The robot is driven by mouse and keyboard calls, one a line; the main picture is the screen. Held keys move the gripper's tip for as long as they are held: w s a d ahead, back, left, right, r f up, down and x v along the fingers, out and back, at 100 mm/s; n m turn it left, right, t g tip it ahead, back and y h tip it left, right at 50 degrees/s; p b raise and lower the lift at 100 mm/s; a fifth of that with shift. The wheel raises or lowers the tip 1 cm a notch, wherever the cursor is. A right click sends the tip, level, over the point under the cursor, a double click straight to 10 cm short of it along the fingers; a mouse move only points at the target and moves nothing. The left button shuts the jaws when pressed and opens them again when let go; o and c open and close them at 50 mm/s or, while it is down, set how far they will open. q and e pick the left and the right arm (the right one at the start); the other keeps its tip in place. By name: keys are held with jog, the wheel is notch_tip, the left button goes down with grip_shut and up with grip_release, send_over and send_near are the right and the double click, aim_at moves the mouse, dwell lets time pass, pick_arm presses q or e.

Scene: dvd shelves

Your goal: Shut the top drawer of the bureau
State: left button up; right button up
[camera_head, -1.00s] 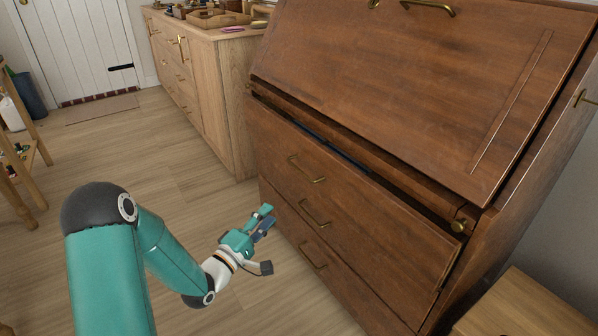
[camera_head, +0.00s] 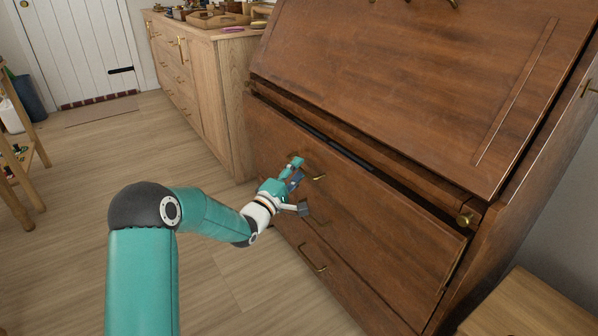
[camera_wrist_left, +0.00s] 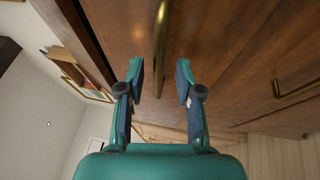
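The brown wooden bureau (camera_head: 400,70) stands at the right. Its top drawer (camera_head: 385,215) is slightly pulled out, with a dark gap along its upper edge. The drawer's brass handle (camera_head: 318,177) is partly hidden by my left gripper (camera_head: 298,184), which is in front of the drawer's left half. I cannot tell whether the fingers touch the drawer. My right gripper is not in view.
Lower drawers with handles (camera_head: 312,258) are below. The sloping lid above is closed. A pale wooden cabinet (camera_head: 215,90) stands at the left of the bureau. A wooden surface (camera_head: 530,305) is at the lower right. The floor (camera_head: 120,150) at the left is mostly clear.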

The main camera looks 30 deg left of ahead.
pick_arm(q)
jog(key=shift+w+r, duration=0.1)
jog(key=shift+w, duration=0.5)
grip_shut()
